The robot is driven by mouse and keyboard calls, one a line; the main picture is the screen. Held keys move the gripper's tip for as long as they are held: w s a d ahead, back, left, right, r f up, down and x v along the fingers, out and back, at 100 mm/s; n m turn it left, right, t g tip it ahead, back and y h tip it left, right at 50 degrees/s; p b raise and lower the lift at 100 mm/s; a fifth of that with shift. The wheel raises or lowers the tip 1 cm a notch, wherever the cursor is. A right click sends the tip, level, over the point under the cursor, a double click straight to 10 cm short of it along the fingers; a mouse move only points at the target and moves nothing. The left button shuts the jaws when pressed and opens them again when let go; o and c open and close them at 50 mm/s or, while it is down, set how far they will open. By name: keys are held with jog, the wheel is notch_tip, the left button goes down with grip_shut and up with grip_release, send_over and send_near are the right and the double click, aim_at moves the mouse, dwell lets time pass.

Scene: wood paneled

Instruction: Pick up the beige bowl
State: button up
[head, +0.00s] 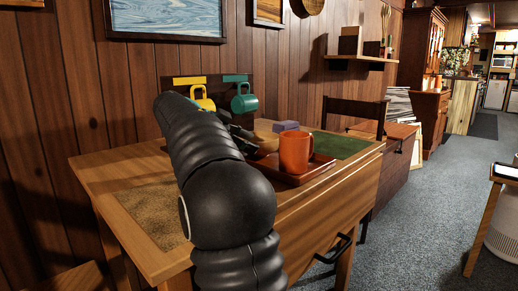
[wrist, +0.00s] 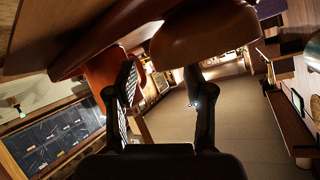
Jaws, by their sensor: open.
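The beige bowl (head: 266,125) shows only in part in the head view, on or at the tray behind my arm and left of an orange mug (head: 296,152). My gripper (head: 243,143) is beside it, partly hidden by my own black arm. In the wrist view my gripper (wrist: 160,68) is open, its two dark fingers apart with nothing seen held between them. A rounded brown shape, which looks like the bowl (wrist: 207,38), is just beyond the right fingertip. The orange mug (wrist: 104,70) is behind the left finger. I cannot tell whether a finger touches the bowl.
A red-brown tray (head: 312,170) holds the mug and sits on a wooden table (head: 150,185). A purple block (head: 286,126) is near the bowl. A yellow mug (head: 202,102) and a teal mug (head: 244,101) hang on a rack behind. A green mat (head: 340,145) lies at right.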

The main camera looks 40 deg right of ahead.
aim_at(264, 145)
jog(key=shift+b+x, duration=0.35)
jog(key=shift+x, duration=2.65)
jog(key=shift+c, duration=0.2)
grip_shut()
